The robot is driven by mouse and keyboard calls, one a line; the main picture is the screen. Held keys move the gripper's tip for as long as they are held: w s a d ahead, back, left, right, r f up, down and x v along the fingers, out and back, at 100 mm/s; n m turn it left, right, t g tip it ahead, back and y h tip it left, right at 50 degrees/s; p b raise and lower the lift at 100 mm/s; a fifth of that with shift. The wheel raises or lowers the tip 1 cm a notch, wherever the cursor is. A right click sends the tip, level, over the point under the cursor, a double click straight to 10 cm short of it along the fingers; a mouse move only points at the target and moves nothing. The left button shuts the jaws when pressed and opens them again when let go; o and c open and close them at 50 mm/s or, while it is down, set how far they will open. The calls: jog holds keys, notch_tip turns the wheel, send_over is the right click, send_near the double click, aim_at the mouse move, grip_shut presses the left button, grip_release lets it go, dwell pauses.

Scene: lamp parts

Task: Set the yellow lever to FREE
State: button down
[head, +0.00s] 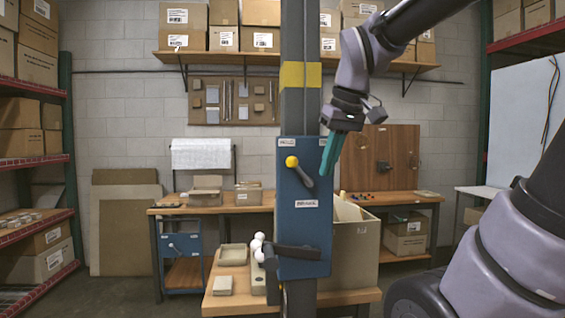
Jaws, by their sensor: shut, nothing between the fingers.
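The yellow lever (292,161) is on the front of a blue panel (289,229) fixed to a dark upright post. Its round yellow knob is at the upper left, and its dark grey arm slants down to the right. My gripper (326,170) has teal fingers, which are shut and empty and point down. In the picture they overlap the panel's upper right edge, to the right of the lever; the depth gap is unclear. The lever is not hidden.
A dark horizontal handle (295,252) is low on the panel, with white balls (257,246) beside it. A large open box (365,250) stands to the right of the panel. A workbench (180,210) and shelf with cartons line the back wall.

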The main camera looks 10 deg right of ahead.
aim_at(301, 173)
jog(key=w+a+r+n+g+h, duration=0.2)
jog(key=w+a+r+n, duration=0.1)
jog(key=w+a+n, duration=0.2)
jog(key=w+a+r+n+g+h, duration=0.2)
jog(key=w+a+r+n+g, duration=0.1)
jog(key=a+n, duration=0.6)
jog(key=w+r+n, duration=0.1)
jog(key=w+n, duration=0.1)
jog(key=shift+w+a+r+n, duration=0.2)
jog(key=shift+w+r+n, duration=0.1)
jog(key=shift+f, duration=0.15)
jog(key=d+f, duration=0.6)
jog(key=f, duration=0.1)
jog(key=shift+s, duration=0.15)
